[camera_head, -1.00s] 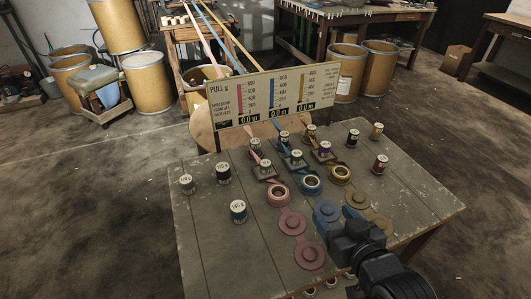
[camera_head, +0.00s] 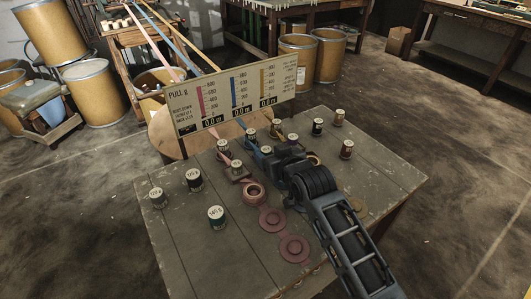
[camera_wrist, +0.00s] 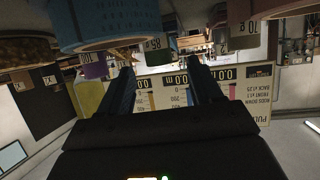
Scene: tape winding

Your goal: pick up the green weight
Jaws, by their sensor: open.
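Two green weights are in view. A dark green weight (camera_head: 216,217) with a white marked top stands upright on the front left of the table. A second, small green weight (camera_head: 266,151) shows in the middle by the blue tape, partly hidden by my gripper (camera_head: 272,158). In the upside-down wrist view a greenish weight (camera_wrist: 155,56) with a pale marked top is seen beyond and between the fingertips of my gripper (camera_wrist: 164,76). My gripper is open, its two fingers apart, with nothing visibly held. Whether the fingers are level with that weight is unclear.
The pull gauge board (camera_head: 235,95) stands behind the weights. Several other weights stand close by, including dark ones (camera_head: 194,180) at left and right. A pink tape roll (camera_head: 252,194) and pink discs (camera_head: 294,249) lie on the table (camera_head: 185,262).

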